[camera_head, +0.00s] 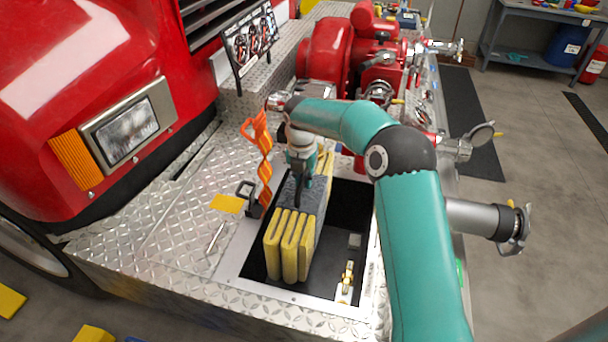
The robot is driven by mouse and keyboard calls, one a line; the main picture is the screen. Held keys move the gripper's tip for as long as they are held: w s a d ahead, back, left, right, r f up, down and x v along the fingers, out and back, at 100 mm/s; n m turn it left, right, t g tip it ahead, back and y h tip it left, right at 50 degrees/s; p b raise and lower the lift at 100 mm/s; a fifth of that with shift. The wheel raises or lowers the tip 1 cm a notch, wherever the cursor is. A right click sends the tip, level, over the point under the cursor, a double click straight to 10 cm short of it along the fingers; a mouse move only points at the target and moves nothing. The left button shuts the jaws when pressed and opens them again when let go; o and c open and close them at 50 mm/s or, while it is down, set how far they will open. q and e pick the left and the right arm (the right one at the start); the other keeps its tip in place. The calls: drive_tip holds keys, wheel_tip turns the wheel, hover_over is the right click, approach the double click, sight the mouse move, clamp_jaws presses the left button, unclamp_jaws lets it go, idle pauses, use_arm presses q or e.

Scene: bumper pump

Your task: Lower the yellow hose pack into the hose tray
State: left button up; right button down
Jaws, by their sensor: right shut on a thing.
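The yellow hose pack (291,245) is a folded stack of hose with a dark grey wrap around its middle. It is upright at the left side of the hose tray (330,295), a dark rectangular recess in the diamond-plate bumper. Whether it rests on the tray floor or hangs just above it, I cannot tell. My right gripper (302,185) is shut on the pack's dark wrap from above; its fingertips are partly hidden. My left gripper is not in view.
An orange strap (262,150) stands at the tray's left edge by a black latch (246,192). A brass fitting (346,280) lies in the tray's right front. A red pump (330,50) stands behind, and a capped pipe (485,218) sticks out right. Diamond plate left is mostly clear.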

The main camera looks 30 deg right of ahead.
wheel_tip(320, 180, down, 25)
drive_tip(key=b, duration=1.3)
drive_tip(key=shift+r+b, duration=0.2)
drive_tip(key=shift+b, duration=0.1)
drive_tip(key=shift+w+f, duration=0.1)
drive_tip(key=shift+f, duration=0.25)
drive_tip(key=shift+s+f, duration=0.2)
drive_tip(key=shift+f, duration=0.05)
idle(0.4)
drive_tip(key=c, duration=1.1)
unclamp_jaws()
drive_tip(key=shift+d+f, duration=0.1)
drive_tip(key=shift+f, duration=0.05)
drive_tip(key=shift+o, duration=1.1)
drive_tip(key=shift+f+b, duration=0.1)
drive_tip(key=shift+b, duration=0.2)
drive_tip(key=shift+o, duration=1)
